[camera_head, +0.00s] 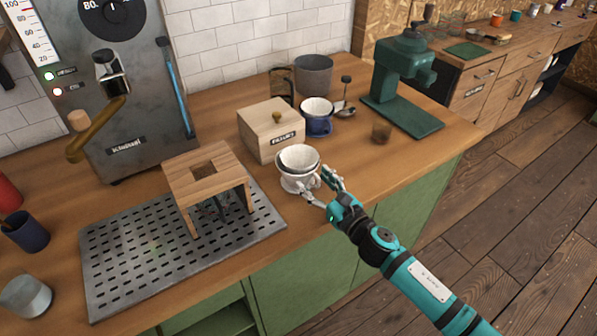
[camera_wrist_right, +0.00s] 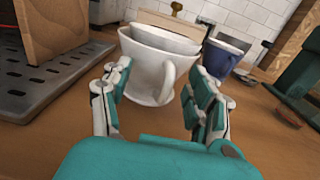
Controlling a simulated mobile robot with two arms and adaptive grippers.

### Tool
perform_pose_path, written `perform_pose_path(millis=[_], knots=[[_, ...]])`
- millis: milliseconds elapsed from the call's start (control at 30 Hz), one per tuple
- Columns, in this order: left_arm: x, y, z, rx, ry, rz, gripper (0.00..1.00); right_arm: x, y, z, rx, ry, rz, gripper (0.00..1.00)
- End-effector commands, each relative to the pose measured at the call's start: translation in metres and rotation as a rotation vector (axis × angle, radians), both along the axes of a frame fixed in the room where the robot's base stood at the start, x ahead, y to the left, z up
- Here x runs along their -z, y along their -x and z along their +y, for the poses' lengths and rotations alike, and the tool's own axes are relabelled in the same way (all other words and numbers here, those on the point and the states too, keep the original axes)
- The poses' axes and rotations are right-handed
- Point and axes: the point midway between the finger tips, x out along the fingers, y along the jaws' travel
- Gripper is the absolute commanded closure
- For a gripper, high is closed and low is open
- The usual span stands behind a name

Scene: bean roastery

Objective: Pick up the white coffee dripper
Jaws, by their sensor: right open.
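The white coffee dripper (camera_head: 297,160) stands upright on the wooden counter, just right of the perforated metal tray. In the right wrist view the dripper (camera_wrist_right: 150,75) lies straight ahead with its handle toward me. My right gripper (camera_head: 322,186) is open at the dripper's near right side. In the right wrist view its fingers (camera_wrist_right: 155,100) are spread to either side of the handle, and nothing is held. My left gripper is not in view.
A wooden box (camera_head: 262,132) stands behind the dripper, with a blue cup (camera_head: 318,122) beyond. A wooden stand (camera_head: 208,172) sits on the perforated tray (camera_head: 115,270) to the left.

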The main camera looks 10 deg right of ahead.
Motion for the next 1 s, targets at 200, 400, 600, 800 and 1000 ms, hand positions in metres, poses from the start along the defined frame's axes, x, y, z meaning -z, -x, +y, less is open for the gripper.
perform_pose_path(millis=[200,400,600,800,1000], knots=[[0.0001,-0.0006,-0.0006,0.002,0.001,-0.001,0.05,0.0007,-0.0004,0.0004,0.000,0.000,0.001,0.40],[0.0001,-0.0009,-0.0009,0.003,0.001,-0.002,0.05,0.0007,-0.0002,0.0002,0.000,0.000,0.001,0.67],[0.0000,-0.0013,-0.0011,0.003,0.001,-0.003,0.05,0.0007,-0.0001,0.0002,0.000,0.001,0.001,0.93],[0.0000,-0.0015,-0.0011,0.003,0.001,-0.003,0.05,0.0008,-0.0001,0.0003,-0.001,0.001,0.001,1.00],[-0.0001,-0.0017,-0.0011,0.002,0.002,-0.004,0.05,0.0009,0.0001,0.0004,-0.001,0.000,0.001,1.00]])
